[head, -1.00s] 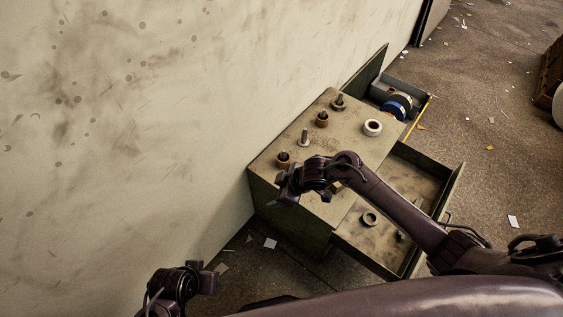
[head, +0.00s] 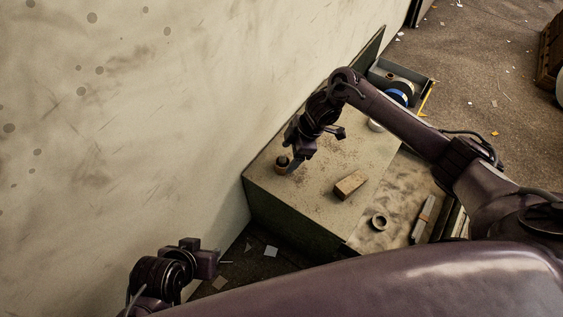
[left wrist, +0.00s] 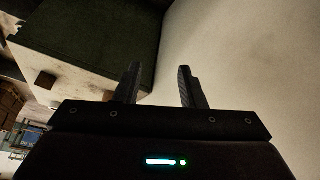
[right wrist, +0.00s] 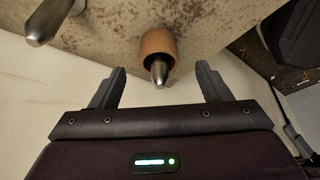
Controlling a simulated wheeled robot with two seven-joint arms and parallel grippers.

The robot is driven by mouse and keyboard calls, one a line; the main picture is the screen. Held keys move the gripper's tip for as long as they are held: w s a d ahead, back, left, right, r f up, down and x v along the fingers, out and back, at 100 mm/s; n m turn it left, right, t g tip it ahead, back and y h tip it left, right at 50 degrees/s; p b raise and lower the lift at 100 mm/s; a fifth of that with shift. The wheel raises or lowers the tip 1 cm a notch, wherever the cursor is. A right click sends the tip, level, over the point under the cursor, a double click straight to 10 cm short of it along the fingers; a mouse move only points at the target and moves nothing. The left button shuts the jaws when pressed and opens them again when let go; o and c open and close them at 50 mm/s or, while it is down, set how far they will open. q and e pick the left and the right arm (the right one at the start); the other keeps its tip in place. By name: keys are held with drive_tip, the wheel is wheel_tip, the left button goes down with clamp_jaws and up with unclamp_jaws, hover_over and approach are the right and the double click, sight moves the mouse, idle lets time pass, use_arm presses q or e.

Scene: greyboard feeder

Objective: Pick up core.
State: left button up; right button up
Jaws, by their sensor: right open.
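A brown core (head: 281,168) sits around an upright metal peg near the left edge of the bench top. In the right wrist view the core (right wrist: 157,43) shows ahead with the peg tip (right wrist: 159,72) sticking out of it. My right gripper (head: 291,165) is open close beside the core. In the right wrist view its two fingers (right wrist: 160,72) stand apart with the peg tip between them; I cannot tell whether they touch it. My left gripper (head: 218,263) hangs low by the wall, away from the bench. Its fingers (left wrist: 158,70) are apart and empty.
A brown block (head: 350,185) lies on the bench top (head: 320,200). Another peg (right wrist: 48,22) stands nearby. The wall (head: 150,120) borders the bench.

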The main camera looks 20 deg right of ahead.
sight(282, 162)
drive_tip(key=b+x, duration=0.1)
drive_tip(key=x, duration=0.2)
drive_tip(key=shift+b+x, duration=0.5)
drive_tip(key=shift+x, duration=0.7)
use_arm(q)
drive_tip(key=w+d+r+t+h, duration=0.1)
drive_tip(key=w+d+r+t, duration=0.2)
drive_tip(key=w, duration=0.1)
drive_tip(key=shift+w+h, duration=0.35)
drive_tip(key=shift+h, duration=0.05)
use_arm(e)
drive_tip(key=shift+a, duration=0.1)
use_arm(q)
drive_tip(key=shift+a+r, duration=0.1)
use_arm(e)
drive_tip(key=shift+c, duration=0.3)
drive_tip(key=shift+r, duration=0.1)
drive_tip(key=c, duration=1)
